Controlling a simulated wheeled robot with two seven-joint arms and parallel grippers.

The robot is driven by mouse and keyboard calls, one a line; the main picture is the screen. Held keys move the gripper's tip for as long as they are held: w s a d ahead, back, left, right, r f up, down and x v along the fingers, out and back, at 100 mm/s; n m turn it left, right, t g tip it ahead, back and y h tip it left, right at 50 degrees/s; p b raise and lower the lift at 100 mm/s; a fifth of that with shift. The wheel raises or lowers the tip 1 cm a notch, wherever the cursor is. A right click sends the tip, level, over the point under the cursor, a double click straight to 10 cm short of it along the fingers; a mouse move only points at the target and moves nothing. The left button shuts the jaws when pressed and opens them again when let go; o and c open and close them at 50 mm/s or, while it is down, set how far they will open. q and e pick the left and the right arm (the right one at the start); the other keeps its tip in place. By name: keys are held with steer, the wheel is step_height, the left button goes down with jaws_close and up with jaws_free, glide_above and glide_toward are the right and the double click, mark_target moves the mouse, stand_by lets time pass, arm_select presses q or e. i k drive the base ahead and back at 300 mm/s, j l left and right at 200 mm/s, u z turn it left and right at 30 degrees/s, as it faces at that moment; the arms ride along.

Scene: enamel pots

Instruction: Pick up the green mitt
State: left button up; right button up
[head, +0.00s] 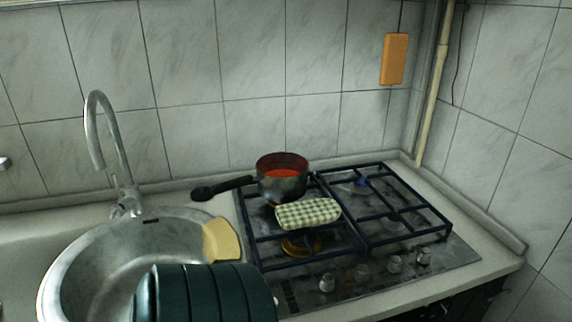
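The green mitt (308,213), in a green and white check with a pale edge, lies on the left grate (345,243) of the stove. It is just in front of a dark pot (282,184) with red contents, whose black handle points left. The mitt's near edge is above a burner with an orange-brown ring (301,246). Neither of my grippers shows in the head view, so I cannot see whether they are open or shut.
A steel sink (110,250) with a tall tap (113,140) is at left. A yellow piece (221,240) is at its right rim. A dark teal ribbed object (205,293) fills the bottom centre. The right grate (400,203) is clear; a bluish spot shows at its back.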

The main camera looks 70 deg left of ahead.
mark_target(316, 211)
steer(key=u, duration=2)
steer(key=l, duration=0.1)
